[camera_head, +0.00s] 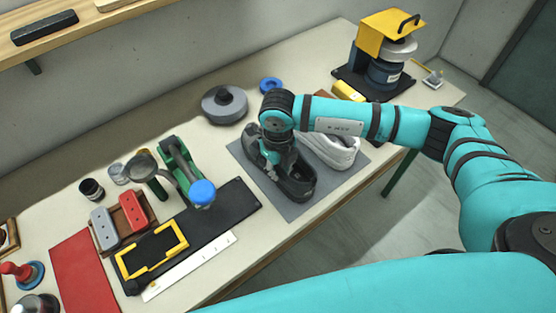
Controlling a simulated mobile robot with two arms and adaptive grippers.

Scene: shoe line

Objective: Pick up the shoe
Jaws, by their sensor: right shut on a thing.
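A black shoe (295,186) lies on a grey mat (249,160) in the middle of the table. A white shoe (334,150) lies on the same mat, just to the right of the black one. My right arm reaches in from the right, and my right gripper (270,154) points down at the black shoe's far end, shut on it. The fingertips are partly hidden by the shoe and the wrist. The black shoe appears to be on or very close to the mat; I cannot tell which. My left gripper is not in view.
A green press with a blue knob (202,192) stands left of the mat on a black board. A grey round device (224,104) and a blue ring (270,85) lie behind. A yellow-topped machine (389,35) stands at the back right. A red mat (84,272) is at left.

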